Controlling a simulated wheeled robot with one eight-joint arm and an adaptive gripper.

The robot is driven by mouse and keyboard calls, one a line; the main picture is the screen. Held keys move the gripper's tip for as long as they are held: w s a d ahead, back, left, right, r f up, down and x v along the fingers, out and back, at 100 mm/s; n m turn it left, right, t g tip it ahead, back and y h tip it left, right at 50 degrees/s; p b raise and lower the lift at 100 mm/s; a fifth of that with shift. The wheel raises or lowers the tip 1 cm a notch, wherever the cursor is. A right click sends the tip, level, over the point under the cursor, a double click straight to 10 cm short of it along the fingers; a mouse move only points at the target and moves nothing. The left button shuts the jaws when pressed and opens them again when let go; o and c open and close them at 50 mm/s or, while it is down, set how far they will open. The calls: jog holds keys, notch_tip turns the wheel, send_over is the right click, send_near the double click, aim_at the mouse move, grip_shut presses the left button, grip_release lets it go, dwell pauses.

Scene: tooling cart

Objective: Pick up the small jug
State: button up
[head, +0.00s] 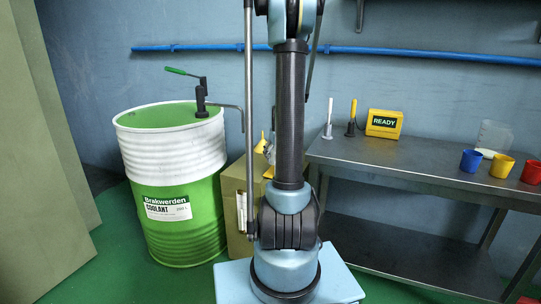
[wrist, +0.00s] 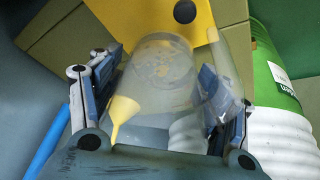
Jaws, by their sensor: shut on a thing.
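A clear, translucent jug (wrist: 160,75) stands out in the middle of the wrist view. My gripper (wrist: 161,78) is shut on it, one finger on each side of its wall. A yellow funnel (wrist: 123,108) shows at the jug's left side; I cannot tell whether it is in front of the jug or seen through it. In the head view my own arm hides most of the gripper and the held jug. Another translucent jug (head: 495,135) stands at the back of the metal bench.
The metal bench (head: 350,152) at right bears a yellow READY sign (head: 384,124), and blue (head: 470,160), yellow (head: 502,166) and red (head: 531,172) cups. A green and white coolant drum (head: 175,185) with a pump stands left of an olive box (head: 236,190).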

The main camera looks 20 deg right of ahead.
jog(key=shift+s+d, duration=0.75)
jog(key=shift+d, duration=0.2)
jog(key=shift+s+d, duration=0.1)
dwell(2.5)
